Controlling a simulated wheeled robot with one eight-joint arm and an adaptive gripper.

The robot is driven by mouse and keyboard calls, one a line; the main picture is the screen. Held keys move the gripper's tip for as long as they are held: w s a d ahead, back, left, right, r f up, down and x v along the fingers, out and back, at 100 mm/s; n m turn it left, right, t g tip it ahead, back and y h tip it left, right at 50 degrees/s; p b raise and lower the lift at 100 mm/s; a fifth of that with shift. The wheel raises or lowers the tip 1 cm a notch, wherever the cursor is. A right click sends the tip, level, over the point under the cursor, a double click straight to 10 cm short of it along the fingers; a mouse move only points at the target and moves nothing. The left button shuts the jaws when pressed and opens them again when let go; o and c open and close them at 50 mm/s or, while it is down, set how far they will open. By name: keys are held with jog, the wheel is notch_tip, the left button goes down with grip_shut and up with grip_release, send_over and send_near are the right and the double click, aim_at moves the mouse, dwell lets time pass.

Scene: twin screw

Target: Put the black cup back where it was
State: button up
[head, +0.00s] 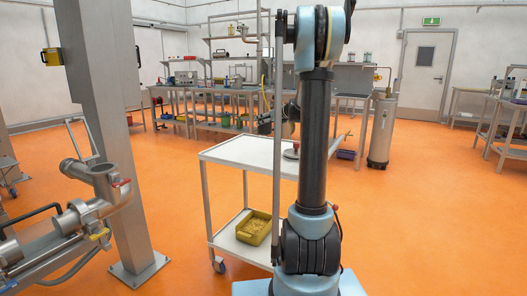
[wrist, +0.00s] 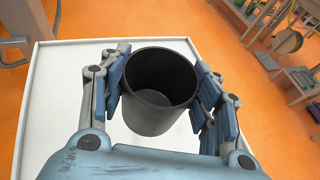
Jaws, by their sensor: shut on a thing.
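The black cup (wrist: 160,92) is in the middle of the wrist view, open end up and empty inside. My gripper (wrist: 161,84) is shut on it, with blue finger pads on the left and right of its wall. The cup is over the white top of a cart (wrist: 62,112); I cannot tell whether its base touches that top. In the head view my arm hides the cup and most of my gripper.
The cart also shows in the head view (head: 235,150), with a yellow bin (head: 253,229) on its lower shelf. A metal pillar (head: 105,120) and pipework (head: 85,210) stand at left. A gas cylinder (head: 381,135) stands behind right. Orange floor at right is clear.

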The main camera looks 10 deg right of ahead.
aim_at(265, 129)
jog(key=shift+w+f, duration=0.2)
jog(key=shift+w, duration=0.05)
jog(key=f, duration=0.4)
jog(key=shift+w+f, duration=0.2)
jog(key=shift+f, duration=0.15)
jog(key=shift+s+f, duration=0.1)
jog(key=shift+f, duration=2.35)
jog(key=o, duration=1.2)
jog(key=shift+c, duration=0.2)
jog(key=shift+s+d, duration=0.1)
